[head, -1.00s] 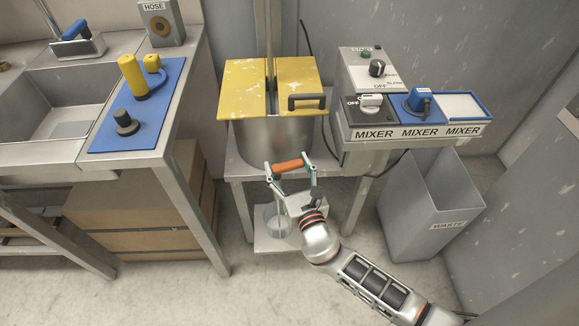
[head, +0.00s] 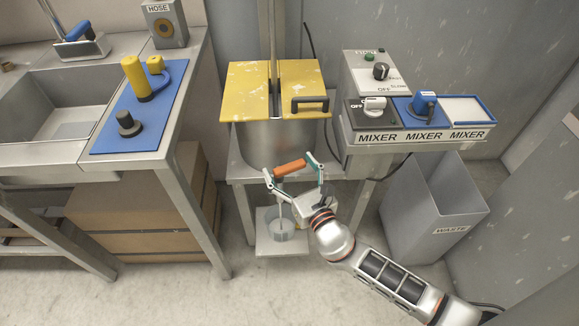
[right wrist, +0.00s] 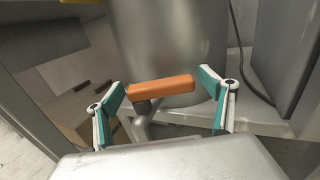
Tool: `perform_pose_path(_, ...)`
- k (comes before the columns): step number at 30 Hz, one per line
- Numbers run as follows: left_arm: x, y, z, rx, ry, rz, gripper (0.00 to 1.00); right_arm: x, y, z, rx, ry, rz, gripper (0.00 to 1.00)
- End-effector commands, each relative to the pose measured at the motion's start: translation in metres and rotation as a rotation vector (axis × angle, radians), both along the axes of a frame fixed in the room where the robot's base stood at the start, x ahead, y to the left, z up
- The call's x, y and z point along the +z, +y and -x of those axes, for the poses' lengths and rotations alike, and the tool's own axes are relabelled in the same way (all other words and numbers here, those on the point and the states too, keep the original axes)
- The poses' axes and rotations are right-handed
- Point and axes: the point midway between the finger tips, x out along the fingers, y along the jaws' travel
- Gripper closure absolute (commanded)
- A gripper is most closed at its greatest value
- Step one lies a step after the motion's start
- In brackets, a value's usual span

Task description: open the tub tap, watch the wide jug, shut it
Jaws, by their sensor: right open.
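The steel tub (head: 262,145) under yellow lids stands on a metal stand. Its tap has an orange handle (head: 290,168), lying crosswise, which also shows in the right wrist view (right wrist: 160,87). My right gripper (head: 293,172) is open, with one finger on each side of the handle; the wrist view (right wrist: 163,100) shows gaps at both ends. A clear wide jug (head: 284,232) stands on the low shelf below the tap. A pale vertical streak shows above and in the jug; I cannot tell if it is flowing liquid. The jug's level is too small to read. My left gripper is out of view.
A panel of mixer switches (head: 415,115) stands right of the tub. A grey waste bin (head: 432,210) is below it. A sink bench with a blue mat (head: 150,135) is on the left, with cardboard boxes (head: 135,220) underneath. The floor in front is clear.

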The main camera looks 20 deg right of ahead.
Motion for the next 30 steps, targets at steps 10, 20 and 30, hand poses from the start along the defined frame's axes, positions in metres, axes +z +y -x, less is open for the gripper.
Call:
perform_pose_path(10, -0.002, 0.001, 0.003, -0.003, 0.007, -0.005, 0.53, -0.002, -0.004, 0.039, 0.001, 0.004, 0.0, 0.18)
perform_pose_path(20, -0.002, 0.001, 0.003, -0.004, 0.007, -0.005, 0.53, -0.001, -0.011, 0.1, 0.001, 0.002, 0.0, 0.18)
perform_pose_path(30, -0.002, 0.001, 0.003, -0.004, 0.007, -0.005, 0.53, 0.0, -0.014, 0.12, 0.001, -0.001, 0.0, 0.18)
